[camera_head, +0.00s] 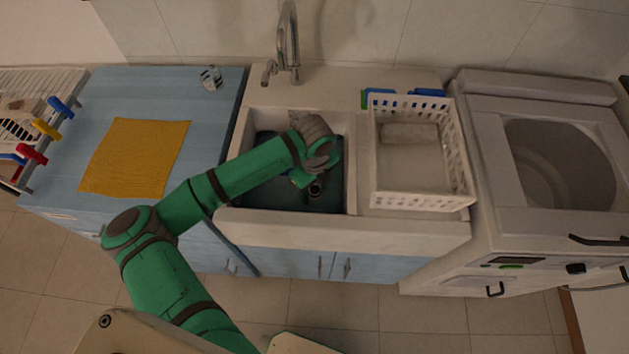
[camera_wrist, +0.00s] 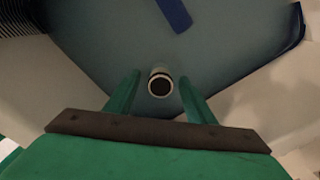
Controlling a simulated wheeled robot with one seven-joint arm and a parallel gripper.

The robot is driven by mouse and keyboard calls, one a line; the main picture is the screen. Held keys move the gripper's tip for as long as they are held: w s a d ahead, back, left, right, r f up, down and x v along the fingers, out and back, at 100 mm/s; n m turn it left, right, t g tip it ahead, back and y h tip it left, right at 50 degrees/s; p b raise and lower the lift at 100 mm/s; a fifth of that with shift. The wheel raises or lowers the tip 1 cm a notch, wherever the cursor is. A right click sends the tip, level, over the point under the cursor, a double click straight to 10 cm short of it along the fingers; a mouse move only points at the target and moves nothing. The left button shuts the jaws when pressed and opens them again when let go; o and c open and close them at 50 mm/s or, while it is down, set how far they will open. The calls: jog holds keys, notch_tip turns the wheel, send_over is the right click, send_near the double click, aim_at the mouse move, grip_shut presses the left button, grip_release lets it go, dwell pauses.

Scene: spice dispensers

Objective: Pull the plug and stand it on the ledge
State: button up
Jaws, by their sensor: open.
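The plug (camera_wrist: 161,84), a short pale cylinder with a dark ring and dark round end, shows in the wrist view between my fingers. My gripper (camera_wrist: 159,77) is open with one green finger on each side of it. I cannot tell whether the fingers touch it. In the head view my gripper (camera_head: 312,184) is low inside the sink basin (camera_head: 262,190), and my arm hides much of the basin. The sink has a pale flat ledge (camera_head: 335,97) along its back.
A tap (camera_head: 288,45) rises behind the basin. A white perforated basket (camera_head: 422,201) stands right of it. A blue counter (camera_head: 215,125) with an orange cloth (camera_head: 135,157) and small jar (camera_head: 211,77) is on the left. A blue strip (camera_wrist: 174,14) lies beyond the plug.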

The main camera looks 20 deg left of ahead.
jog(key=shift+f, duration=1.35)
jog(key=c, duration=1.2)
jog(key=shift+o, duration=1)
jog(key=shift+c, duration=0.4)
jog(key=shift+w+r, duration=0.1)
jog(key=shift+r, duration=1.55)
jog(key=shift+r, duration=1.9)
